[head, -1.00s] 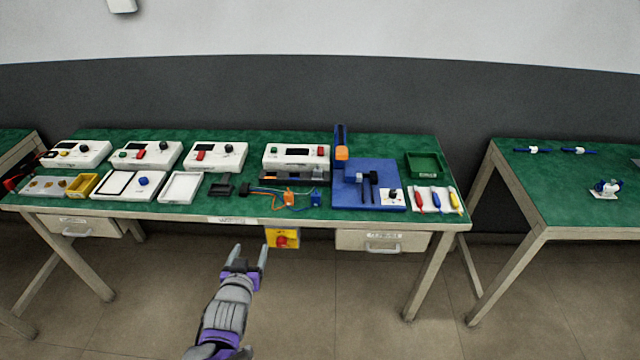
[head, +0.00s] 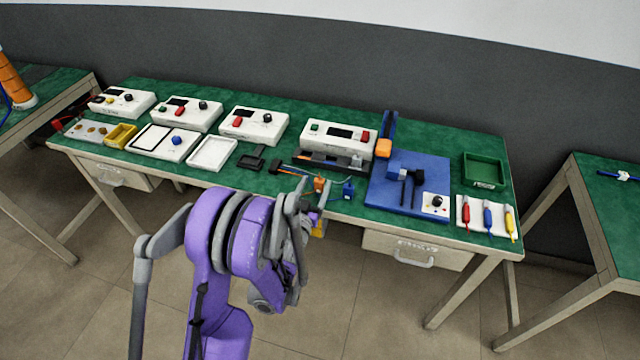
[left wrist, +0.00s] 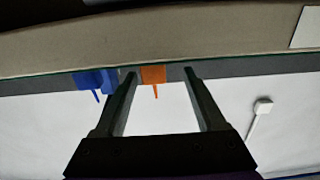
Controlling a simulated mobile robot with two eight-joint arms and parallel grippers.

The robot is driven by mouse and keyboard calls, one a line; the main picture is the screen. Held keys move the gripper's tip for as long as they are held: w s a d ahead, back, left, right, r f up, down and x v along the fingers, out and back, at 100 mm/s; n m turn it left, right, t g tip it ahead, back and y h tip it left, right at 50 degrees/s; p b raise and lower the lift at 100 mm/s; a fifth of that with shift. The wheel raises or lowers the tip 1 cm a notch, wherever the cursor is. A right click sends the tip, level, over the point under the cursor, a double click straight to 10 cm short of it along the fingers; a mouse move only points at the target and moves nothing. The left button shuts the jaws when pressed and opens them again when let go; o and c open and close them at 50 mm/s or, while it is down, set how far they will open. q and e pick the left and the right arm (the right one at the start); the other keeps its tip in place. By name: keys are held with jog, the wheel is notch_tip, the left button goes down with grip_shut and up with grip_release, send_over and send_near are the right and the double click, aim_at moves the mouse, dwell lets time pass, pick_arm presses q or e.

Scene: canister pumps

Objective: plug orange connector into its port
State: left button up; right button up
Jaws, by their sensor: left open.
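The orange connector (head: 319,185) lies near the front edge of the green bench, below the white pump unit (head: 337,137). It also shows in the left wrist view (left wrist: 153,75). A blue connector (head: 348,191) is to its right in the head view, and it shows left of the orange one in the left wrist view (left wrist: 96,80). My left gripper (head: 312,197) is open at the bench's front edge, close to the orange connector. In the left wrist view the orange connector shows between the fingertips, nearer the left finger; contact cannot be told. The port cannot be made out.
A blue stand (head: 410,190) with black parts is close on the right. A small black block (head: 252,158) and a white tray (head: 212,153) are to the left. Coloured wires (head: 298,170) run behind the connectors. A white board with coloured tools (head: 487,216) is farther right.

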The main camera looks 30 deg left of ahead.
pick_arm(q)
jog(key=x, duration=0.5)
jog(key=shift+w+d+r+p, duration=0.2)
jog(key=shift+d+p, duration=0.15)
jog(key=shift+p, duration=0.05)
jog(key=shift+c, duration=0.3)
grip_shut()
